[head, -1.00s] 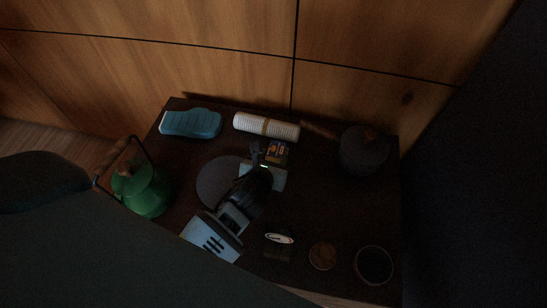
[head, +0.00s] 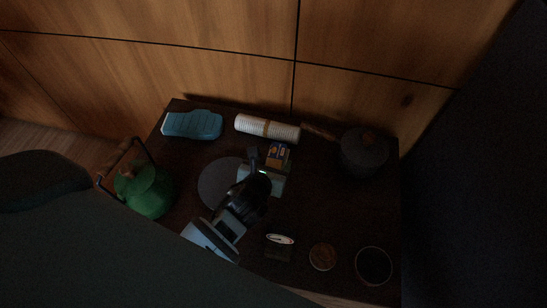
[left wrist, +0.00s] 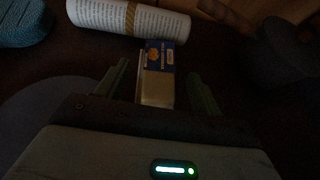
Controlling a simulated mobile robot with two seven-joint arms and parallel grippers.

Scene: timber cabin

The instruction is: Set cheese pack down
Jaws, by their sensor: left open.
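The cheese pack (head: 279,152), a small block with a blue and orange label, is on the dark table just in front of the rolled paper. In the left wrist view the pack (left wrist: 159,74) lies between the two fingers of my left gripper (left wrist: 158,82), with a dark gap on each side. The fingers are apart. In the head view my left gripper (head: 270,165) reaches in from the lower left, close over the near end of the pack. Whether the pack's underside fully touches the table is too dark to tell. My right gripper does not show.
A white roll with a tan band (head: 267,129) lies right behind the pack. A round dark mat (head: 213,186) is to its left, with a blue object (head: 193,124) and green kettle (head: 143,190) beyond. A lidded pot (head: 363,151) and bowls (head: 374,266) are at right.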

